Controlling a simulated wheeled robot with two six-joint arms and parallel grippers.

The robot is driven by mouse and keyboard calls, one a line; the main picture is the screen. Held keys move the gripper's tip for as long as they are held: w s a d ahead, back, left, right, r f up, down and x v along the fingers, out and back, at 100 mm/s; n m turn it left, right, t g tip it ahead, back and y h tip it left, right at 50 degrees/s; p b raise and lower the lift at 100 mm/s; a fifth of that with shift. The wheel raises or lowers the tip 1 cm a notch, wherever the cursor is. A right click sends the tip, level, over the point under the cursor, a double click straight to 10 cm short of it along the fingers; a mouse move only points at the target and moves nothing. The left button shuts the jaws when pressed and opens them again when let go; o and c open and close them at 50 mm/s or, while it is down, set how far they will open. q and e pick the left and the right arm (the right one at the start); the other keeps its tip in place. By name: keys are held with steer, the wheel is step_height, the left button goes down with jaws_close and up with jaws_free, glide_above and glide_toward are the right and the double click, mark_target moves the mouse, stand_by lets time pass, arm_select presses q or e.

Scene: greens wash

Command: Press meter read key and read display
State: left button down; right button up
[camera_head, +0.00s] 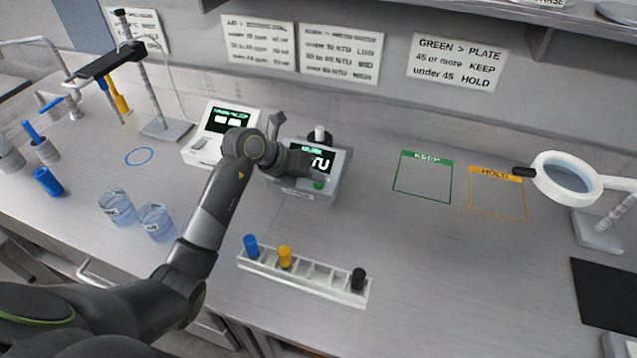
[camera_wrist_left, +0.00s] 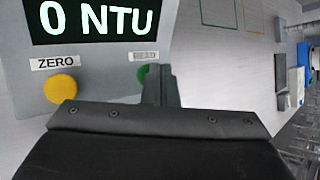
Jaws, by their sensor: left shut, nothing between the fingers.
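The meter (camera_head: 334,184) is a grey box on the bench with a dark display (camera_head: 320,161); my left arm covers part of its front. My right gripper is out of view.
A second device with a lit screen (camera_head: 228,121) stands left of the meter. A white rack (camera_head: 308,276) holding several capped vials is in front. Beakers (camera_head: 156,222) stand at left, a ring magnifier (camera_head: 566,178) at right. The KEEP (camera_head: 423,178) and HOLD (camera_head: 497,196) squares are empty.

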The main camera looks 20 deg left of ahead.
mark_target(314, 185)
arm_select(q)
steer(key=shift+f, duration=0.3)
steer(key=shift+r, duration=0.15)
stand_by(0.3)
steer(key=shift+r+p, duration=0.5)
steer(key=shift+r, duration=0.25)
steer(key=shift+r, duration=0.3)
step_height(314, 185, up, 4)
steer(key=p, duration=0.3)
steer(key=shift+r+p, duration=0.25)
steer(key=shift+p, duration=0.15)
stand_by(1.6)
